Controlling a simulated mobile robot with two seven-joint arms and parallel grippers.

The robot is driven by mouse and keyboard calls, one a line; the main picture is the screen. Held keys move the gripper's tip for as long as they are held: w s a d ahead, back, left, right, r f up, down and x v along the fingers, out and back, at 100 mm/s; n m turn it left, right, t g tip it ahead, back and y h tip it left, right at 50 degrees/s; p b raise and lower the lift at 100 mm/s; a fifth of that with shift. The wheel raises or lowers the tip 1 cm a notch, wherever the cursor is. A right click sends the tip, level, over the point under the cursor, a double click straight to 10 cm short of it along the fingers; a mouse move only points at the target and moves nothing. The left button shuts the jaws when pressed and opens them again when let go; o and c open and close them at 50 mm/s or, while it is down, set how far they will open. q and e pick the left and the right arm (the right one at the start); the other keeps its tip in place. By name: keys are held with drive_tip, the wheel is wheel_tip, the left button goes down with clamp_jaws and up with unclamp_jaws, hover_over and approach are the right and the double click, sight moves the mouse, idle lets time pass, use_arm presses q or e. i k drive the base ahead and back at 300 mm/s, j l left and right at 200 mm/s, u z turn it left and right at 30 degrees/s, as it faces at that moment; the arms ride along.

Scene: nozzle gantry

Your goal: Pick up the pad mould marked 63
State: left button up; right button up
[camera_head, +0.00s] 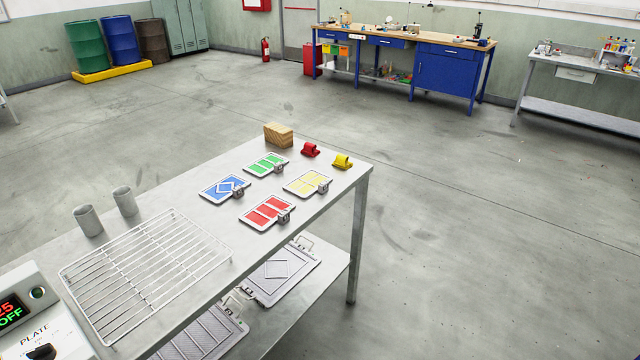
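No number 63 can be read on anything in view, so I cannot tell which thing is the mould marked 63. Flat grey plates that look like moulds lie on the lower shelf: one with a diamond outline (275,270) and a ribbed one (208,338), partly hidden by the table top. Neither gripper is in view.
The floor to the right is clear.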

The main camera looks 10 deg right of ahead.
sight(311, 181)
drive_tip(key=u, duration=0.4)
drive_tip(key=i+l+u, duration=0.1)
drive_tip(key=l+u, duration=0.2)
drive_tip(key=u, duration=0.2)
drive_tip(key=l+u, duration=0.9)
drive_tip(key=l, duration=0.8)
drive_tip(key=k+l+u, duration=0.1)
drive_tip(key=l, duration=0.35)
drive_tip(key=k+l+u, duration=0.1)
drive_tip(key=l, duration=0.35)
drive_tip(key=k+l, duration=0.15)
drive_tip(key=l, duration=0.3)
